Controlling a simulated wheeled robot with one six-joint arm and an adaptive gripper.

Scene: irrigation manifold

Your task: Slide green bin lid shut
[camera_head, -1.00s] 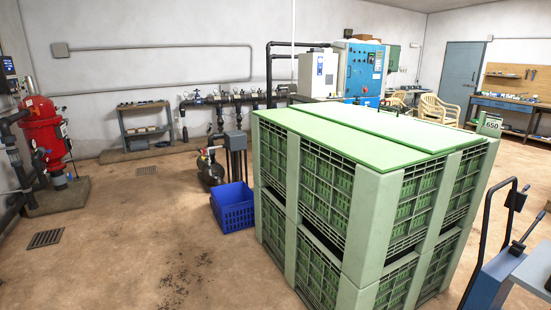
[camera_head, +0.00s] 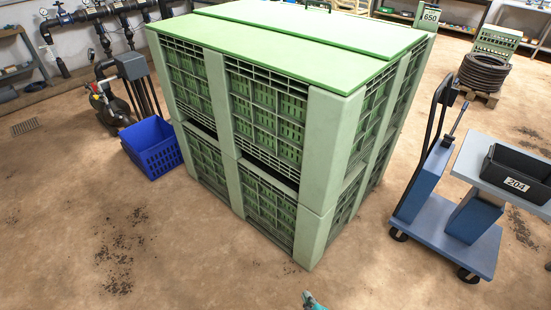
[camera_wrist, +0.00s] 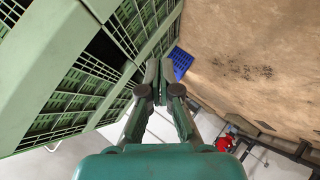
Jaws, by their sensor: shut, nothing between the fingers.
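A stack of two slatted green bins (camera_head: 215,128) stands in the middle of the head view. Its top carries flat green lid panels: a near panel (camera_head: 250,57) and a far panel (camera_head: 330,30), with a step or seam between them. I cannot tell which panel slides, and the far end of the top is cut off by the frame. My gripper (camera_wrist: 158,68) is shut and empty in the wrist view. There the slatted green bin side (camera_wrist: 85,85) fills the left, beside the fingers; I see no contact with the lid.
A blue crate (camera_head: 152,147) stands on the floor left of the bins. A blue cart (camera_head: 445,225) with a black box (camera_head: 518,172) marked 204 stands to the right. A coil of black hose (camera_head: 484,73) lies behind it. The floor in front is clear.

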